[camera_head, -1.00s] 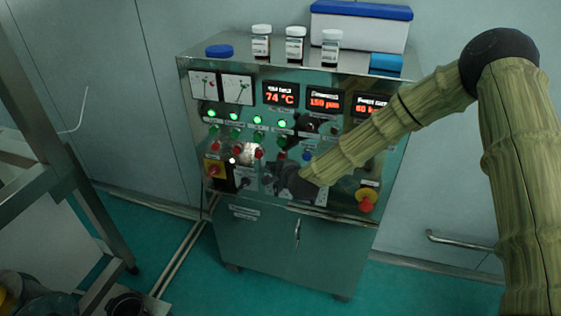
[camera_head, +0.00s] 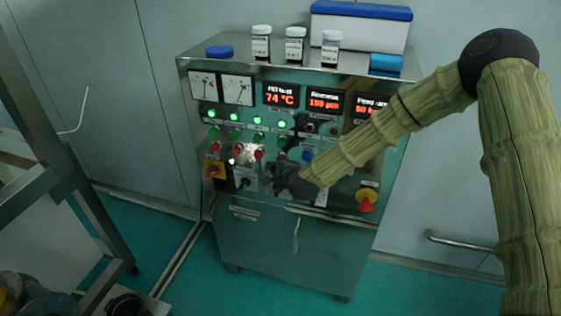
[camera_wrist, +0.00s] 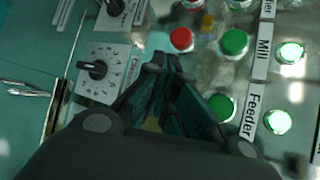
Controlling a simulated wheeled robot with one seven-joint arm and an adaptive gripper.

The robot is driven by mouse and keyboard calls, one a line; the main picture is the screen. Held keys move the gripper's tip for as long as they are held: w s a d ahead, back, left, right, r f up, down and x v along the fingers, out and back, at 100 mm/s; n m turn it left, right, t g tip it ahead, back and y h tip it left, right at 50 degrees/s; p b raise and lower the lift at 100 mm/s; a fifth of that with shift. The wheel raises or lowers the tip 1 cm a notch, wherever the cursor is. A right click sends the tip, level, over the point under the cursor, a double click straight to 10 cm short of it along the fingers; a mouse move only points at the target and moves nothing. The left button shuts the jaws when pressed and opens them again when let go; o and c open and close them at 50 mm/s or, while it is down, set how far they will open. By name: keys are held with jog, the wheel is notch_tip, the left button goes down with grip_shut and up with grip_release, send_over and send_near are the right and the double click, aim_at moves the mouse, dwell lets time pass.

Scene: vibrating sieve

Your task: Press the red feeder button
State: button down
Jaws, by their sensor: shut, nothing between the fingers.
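My gripper (camera_head: 276,168) is in front of the lower middle of the control panel (camera_head: 262,184). In the wrist view my gripper (camera_wrist: 168,62) is shut and empty, fingertips pointing at the panel. The "Feeder" label (camera_wrist: 250,115) is right of the fingers, with a lit green lamp (camera_wrist: 277,122) and a green button (camera_wrist: 221,107) in its row. The red feeder button is not visible; the fingers cover the place beyond that green button. Whether the fingertips touch the panel cannot be told. The "Mill" row's red button (camera_wrist: 181,38) shows just beyond the fingertips.
A rotary knob (camera_wrist: 95,69) is left of my fingers. A yellow-and-red emergency stop (camera_head: 366,200) is at the panel's lower right, and a red-and-yellow switch (camera_head: 214,170) at its lower left. Jars (camera_head: 295,45) stand on top. A metal frame (camera_head: 45,195) is at left.

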jog(key=shift+w, duration=0.2)
jog(key=shift+w+d+b, duration=0.15)
jog(key=shift+w+b, duration=0.05)
jog(key=shift+b, duration=0.1)
jog(key=shift+w+d, duration=0.15)
jog(key=shift+w, duration=0.35)
dwell(1.3)
jog(key=shift+s+b, duration=0.1)
jog(key=shift+b, duration=0.2)
jog(key=shift+s+a, duration=0.25)
jog(key=shift+s, duration=0.55)
jog(key=shift+s+a, duration=0.25)
jog(key=shift+s, duration=0.55)
jog(key=shift+s+a, duration=0.3)
jog(key=shift+s, duration=0.45)
jog(key=shift+s+a, duration=0.25)
jog(key=shift+s, duration=0.55)
